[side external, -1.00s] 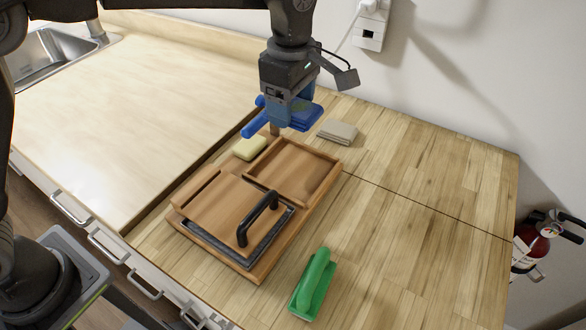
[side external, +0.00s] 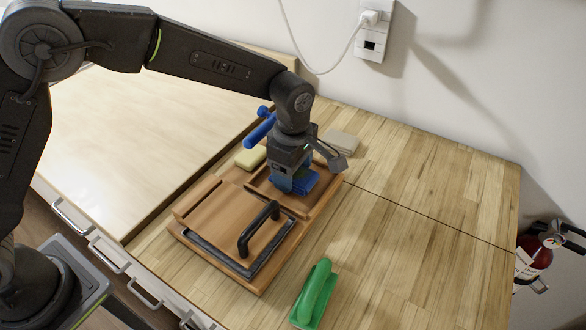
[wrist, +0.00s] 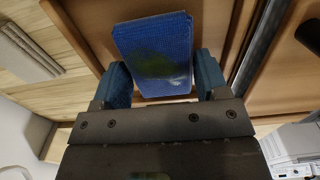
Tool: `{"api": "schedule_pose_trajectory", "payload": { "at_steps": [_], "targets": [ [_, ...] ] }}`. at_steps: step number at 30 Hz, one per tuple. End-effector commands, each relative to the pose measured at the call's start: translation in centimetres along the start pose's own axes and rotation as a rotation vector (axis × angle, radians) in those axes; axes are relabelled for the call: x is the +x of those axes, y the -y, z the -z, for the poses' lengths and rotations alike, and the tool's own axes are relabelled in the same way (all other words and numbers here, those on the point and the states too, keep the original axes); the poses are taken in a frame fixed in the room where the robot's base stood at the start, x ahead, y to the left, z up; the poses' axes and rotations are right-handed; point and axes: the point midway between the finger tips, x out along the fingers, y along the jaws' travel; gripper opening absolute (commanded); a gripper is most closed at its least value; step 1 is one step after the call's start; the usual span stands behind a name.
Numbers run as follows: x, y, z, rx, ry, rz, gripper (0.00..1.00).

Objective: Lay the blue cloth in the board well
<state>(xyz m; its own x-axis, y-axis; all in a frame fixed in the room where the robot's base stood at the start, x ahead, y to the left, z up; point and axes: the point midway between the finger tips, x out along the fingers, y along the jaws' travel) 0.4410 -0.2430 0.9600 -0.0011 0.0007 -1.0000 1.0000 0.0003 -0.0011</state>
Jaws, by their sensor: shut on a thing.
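The blue cloth (side external: 305,183) is a small folded pad. My gripper (side external: 290,190) is shut on it, low over the square well of the wooden board (side external: 258,181) in the side view. In the wrist view the cloth (wrist: 153,48) extends beyond my two blue fingers (wrist: 163,82), with dark and pale patches on its face. Wood shows around it. My gripper hides part of the well, and I cannot tell whether the cloth touches its floor.
A black handle (side external: 258,230) stands up from the board's near part. A yellow sponge (side external: 251,157) and a blue tool (side external: 260,128) are by the far left side. A beige folded cloth (side external: 341,143) lies behind. A green-handled tool (side external: 315,292) lies in front. The right counter is clear.

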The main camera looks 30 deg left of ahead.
Motion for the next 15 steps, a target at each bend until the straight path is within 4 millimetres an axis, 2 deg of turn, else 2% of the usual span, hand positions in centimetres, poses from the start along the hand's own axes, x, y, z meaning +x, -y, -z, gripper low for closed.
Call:
{"api": "schedule_pose_trajectory", "payload": {
  "at_steps": [12, 13, 15],
  "targets": [
    [0.53, -0.02, -0.01, 0.000, 0.001, -0.001, 0.44],
    [0.48, -0.03, -0.02, 0.000, 0.001, -0.002, 0.70],
    [0.47, -0.03, -0.02, 0.000, 0.001, -0.002, 0.77]
  ]
}}
